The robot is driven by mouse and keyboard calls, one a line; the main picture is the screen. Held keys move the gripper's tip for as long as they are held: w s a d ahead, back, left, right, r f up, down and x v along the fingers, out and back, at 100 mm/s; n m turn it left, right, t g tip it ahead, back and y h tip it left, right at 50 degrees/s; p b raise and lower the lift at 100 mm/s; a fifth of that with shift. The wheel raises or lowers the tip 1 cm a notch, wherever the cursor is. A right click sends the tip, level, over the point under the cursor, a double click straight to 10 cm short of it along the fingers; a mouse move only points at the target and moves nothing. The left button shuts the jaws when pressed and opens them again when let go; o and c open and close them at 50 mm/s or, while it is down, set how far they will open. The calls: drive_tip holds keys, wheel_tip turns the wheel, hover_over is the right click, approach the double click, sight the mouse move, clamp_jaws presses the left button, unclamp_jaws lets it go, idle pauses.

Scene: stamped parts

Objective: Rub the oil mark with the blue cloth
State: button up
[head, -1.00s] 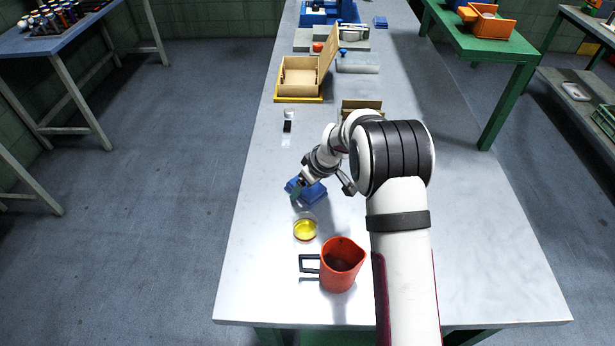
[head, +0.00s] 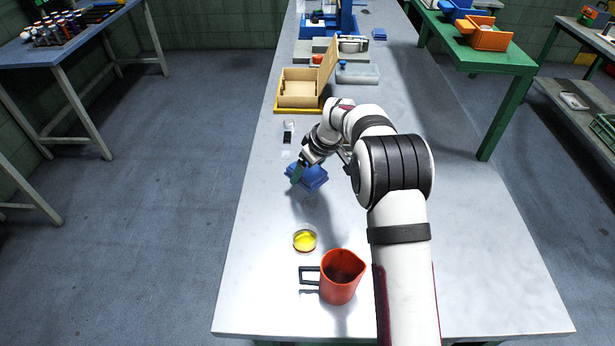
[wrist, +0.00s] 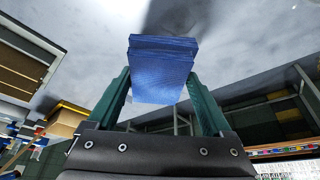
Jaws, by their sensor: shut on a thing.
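The blue cloth (head: 312,178) is a folded, layered pad. It also shows in the wrist view (wrist: 163,70), between the two green fingers. My gripper (head: 297,174) is shut on it. A dark shadow lies on the table in front of the cloth in the head view, and the cloth looks raised off the surface.
An orange jug (head: 341,278) and a round dish of yellow liquid (head: 304,240) stand nearer on the table (head: 255,265). A small dark item (head: 287,138) lies beyond the cloth. An open wooden box (head: 298,90) stands farther back.

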drive_tip(key=shift+r, duration=1.25)
drive_tip(key=shift+d, duration=0.1)
drive_tip(key=shift+f, duration=0.1)
